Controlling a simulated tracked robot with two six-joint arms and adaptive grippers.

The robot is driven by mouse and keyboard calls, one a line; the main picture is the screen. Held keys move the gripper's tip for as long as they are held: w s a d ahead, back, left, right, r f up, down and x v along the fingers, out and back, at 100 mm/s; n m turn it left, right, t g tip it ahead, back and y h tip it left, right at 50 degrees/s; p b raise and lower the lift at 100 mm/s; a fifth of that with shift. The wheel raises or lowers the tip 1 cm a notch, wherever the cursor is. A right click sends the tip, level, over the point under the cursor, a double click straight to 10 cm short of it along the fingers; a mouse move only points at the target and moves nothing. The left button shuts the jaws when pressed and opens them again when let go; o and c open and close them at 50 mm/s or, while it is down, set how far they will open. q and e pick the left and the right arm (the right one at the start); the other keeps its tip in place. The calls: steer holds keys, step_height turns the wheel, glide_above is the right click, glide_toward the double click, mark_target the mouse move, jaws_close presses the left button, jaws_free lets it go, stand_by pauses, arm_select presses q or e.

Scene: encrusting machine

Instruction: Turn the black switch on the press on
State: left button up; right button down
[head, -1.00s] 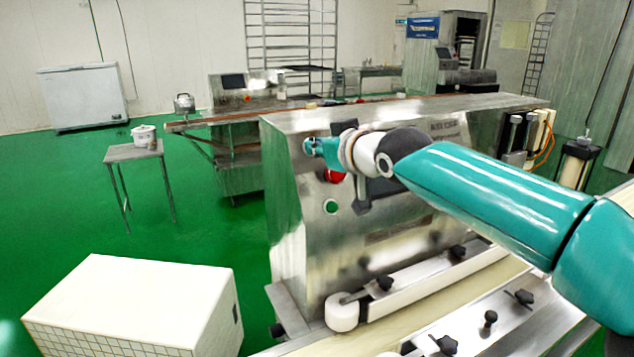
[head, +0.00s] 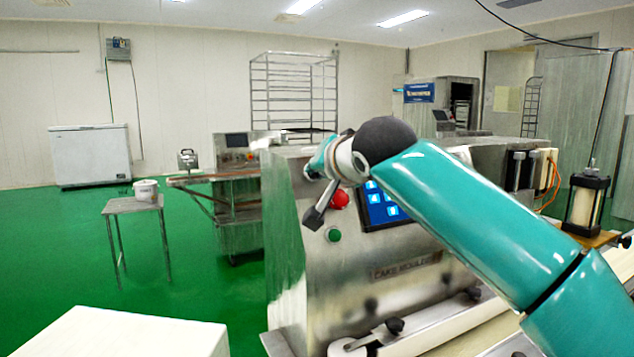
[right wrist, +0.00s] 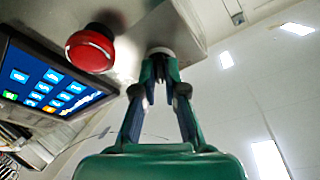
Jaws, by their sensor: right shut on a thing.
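The steel press (head: 300,270) stands in the middle of the head view. My right arm reaches across its front from the right, and my right gripper (head: 311,170) is at the upper left of its panel. In the right wrist view my right gripper (right wrist: 158,72) is shut on the black switch, with its fingertips at a round pale base (right wrist: 161,53) on the panel. The black knob is mostly hidden between the fingers, so its setting cannot be read. My left gripper is not in view.
A red button (head: 340,199) sits close beside the right gripper, with a green button (head: 333,235) below it. A blue touch screen (head: 383,207) is to the right, partly behind my arm. A white box (head: 130,335) stands front left.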

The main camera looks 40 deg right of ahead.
steer(key=shift+w+a+f+m+g, duration=0.1)
steer(key=shift+f+m+g, duration=0.05)
steer(key=shift+m, duration=0.4)
steer(key=shift+a+f+m+g, duration=0.1)
steer(key=shift+f+m+g, duration=0.05)
steer(key=shift+m, duration=0.4)
steer(key=c, duration=1.2)
jaws_free()
steer(key=shift+c, duration=0.2)
steer(key=shift+d+r, duration=0.1)
steer(key=shift+r, duration=0.1)
steer(key=v, duration=1.2)
steer(key=shift+f, duration=0.2)
